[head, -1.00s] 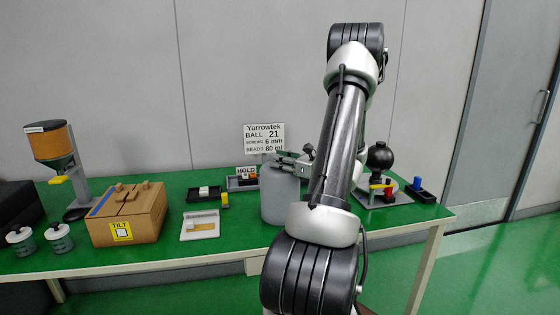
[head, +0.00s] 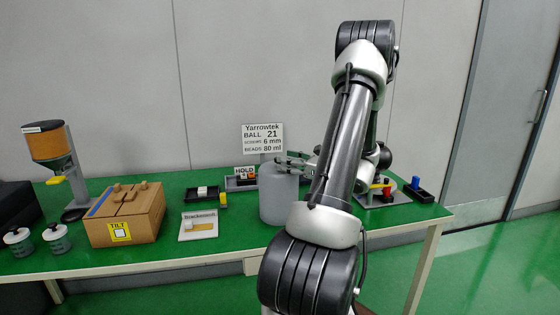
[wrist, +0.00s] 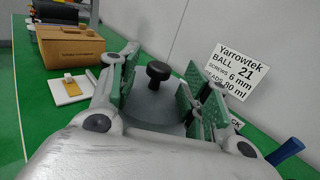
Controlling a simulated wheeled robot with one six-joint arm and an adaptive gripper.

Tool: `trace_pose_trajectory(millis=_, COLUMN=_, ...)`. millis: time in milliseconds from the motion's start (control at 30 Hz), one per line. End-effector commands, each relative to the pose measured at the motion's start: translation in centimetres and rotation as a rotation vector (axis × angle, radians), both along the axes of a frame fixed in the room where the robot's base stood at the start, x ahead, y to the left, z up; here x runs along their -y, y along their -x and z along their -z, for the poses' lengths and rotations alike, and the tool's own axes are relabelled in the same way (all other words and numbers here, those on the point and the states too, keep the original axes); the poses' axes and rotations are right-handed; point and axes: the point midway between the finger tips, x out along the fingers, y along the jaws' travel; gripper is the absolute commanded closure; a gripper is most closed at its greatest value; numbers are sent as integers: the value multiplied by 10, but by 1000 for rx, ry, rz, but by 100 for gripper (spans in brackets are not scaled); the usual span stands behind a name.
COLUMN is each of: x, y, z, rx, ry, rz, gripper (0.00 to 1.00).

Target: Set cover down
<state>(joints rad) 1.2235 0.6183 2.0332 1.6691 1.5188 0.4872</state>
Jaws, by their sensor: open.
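The cover is a grey cylinder (head: 280,204) standing upright on the green table, near the front edge. In the wrist view its grey top (wrist: 155,103) carries a black knob (wrist: 158,73). My gripper (head: 294,160) is at the height of the cover's top, on its right side. In the wrist view the green-padded fingers (wrist: 160,88) are spread wide, with the knob visible in the gap and clear of both pads. Whatever is under the cover is hidden.
A brown box (head: 126,217), a white card (head: 198,230) and a dark tray (head: 201,194) stand left of the cover. A sign (head: 263,138) stands behind it. A fixture with coloured parts (head: 383,191) is to the right, partly behind my arm.

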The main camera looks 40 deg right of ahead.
Motion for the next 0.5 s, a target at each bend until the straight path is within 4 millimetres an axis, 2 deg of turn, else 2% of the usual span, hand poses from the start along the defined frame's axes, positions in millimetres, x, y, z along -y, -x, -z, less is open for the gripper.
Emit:
trace_pose_trajectory(millis=100, x=8, y=28, z=0, rx=0, ry=0, rz=5, gripper=52)
trace_pose_trajectory(millis=300, x=16, y=63, z=0, rx=0, ry=0, rz=3, gripper=52)
trace_pose_trajectory(millis=433, x=16, y=73, z=-1, rx=-2, ry=5, rz=-6, gripper=52)
trace_pose_trajectory(millis=500, x=3, y=70, z=-5, rx=-16, ry=31, rz=-48, gripper=52)
